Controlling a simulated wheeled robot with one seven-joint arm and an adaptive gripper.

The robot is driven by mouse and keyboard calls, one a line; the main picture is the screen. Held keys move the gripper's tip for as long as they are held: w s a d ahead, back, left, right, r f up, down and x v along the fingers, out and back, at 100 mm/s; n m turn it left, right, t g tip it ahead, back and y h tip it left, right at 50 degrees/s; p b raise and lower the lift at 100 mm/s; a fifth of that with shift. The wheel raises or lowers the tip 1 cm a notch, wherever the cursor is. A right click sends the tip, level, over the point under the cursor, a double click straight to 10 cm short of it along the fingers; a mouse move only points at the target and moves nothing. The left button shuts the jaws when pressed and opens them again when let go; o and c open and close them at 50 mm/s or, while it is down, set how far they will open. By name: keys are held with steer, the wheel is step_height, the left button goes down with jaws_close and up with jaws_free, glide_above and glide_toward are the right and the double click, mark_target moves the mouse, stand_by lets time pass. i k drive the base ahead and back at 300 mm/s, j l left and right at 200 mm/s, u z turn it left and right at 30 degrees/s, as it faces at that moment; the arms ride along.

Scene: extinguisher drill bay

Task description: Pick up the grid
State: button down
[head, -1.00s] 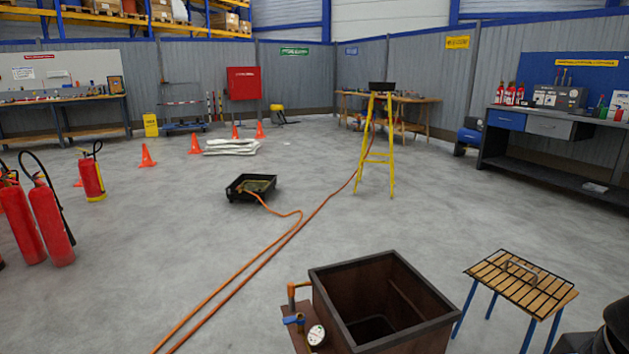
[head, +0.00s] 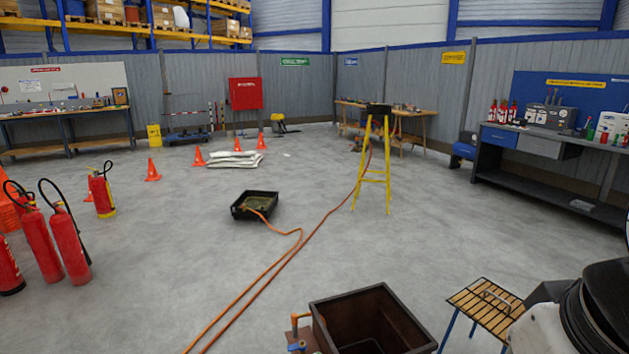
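The grid (head: 484,309), a dark rectangular frame of thin bars with a raised looped handle, lies flat on a small wooden-topped stand with blue legs (head: 446,328) at the lower right. A white and black part of my arm (head: 575,325) fills the lower right corner, just right of the grid, and covers part of the stand's right side. My gripper is not in view.
An open rusty-brown metal box (head: 322,326) with a pipe and blue valve stands left of the grid. Orange hoses (head: 262,282) run across the floor to a black tray (head: 240,211). Red extinguishers (head: 70,245) stand at left. The middle floor is mostly open.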

mark_target(486, 290)
steer(key=z, duration=0.85)
steer(key=i+l+u, duration=0.2)
steer(key=i+l, duration=0.3)
steer(key=i+l+u, duration=0.15)
steer(key=i+l, duration=0.5)
steer(key=i+l+u, duration=0.2)
steer(key=i+l, duration=0.35)
steer(key=l, duration=0.15)
